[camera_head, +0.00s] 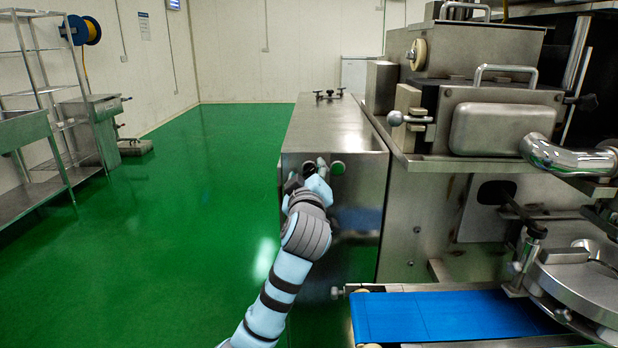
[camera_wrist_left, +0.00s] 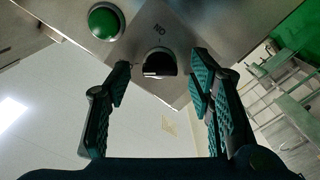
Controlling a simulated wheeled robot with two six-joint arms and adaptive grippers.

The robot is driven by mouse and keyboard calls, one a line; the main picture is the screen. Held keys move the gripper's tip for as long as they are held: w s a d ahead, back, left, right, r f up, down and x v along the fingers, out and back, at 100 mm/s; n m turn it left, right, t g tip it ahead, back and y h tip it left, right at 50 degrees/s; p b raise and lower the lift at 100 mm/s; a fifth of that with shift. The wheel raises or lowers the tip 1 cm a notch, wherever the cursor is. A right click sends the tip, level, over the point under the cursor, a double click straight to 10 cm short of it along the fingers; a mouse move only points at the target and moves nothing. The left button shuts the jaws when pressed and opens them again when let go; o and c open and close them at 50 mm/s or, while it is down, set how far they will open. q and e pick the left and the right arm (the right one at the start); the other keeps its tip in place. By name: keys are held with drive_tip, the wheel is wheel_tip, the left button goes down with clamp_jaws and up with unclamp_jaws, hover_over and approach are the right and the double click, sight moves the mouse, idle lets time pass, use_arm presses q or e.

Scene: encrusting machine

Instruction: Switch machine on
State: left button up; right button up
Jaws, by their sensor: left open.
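The machine (camera_head: 335,130) is a steel encrusting machine, and its control box end faces me in the head view. A black rotary switch (camera_wrist_left: 159,62) sits on the steel panel in the left wrist view, with lettering beside it. A round green button (camera_wrist_left: 104,21) is up and to the left of the switch; it also shows in the head view (camera_head: 338,168). My left gripper (camera_wrist_left: 158,80) is open, its two fingers on either side of the switch with gaps visible. In the head view the left gripper (camera_head: 308,170) is at the panel and hides the switch. My right gripper is not in view.
A blue conveyor belt (camera_head: 450,315) lies to the right of my left arm. A steel rack (camera_head: 45,90) and a steel table (camera_head: 30,200) stand at the left. The green floor (camera_head: 190,220) between them and the machine is clear.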

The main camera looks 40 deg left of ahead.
use_arm(q)
clamp_jaws()
idle(0.3)
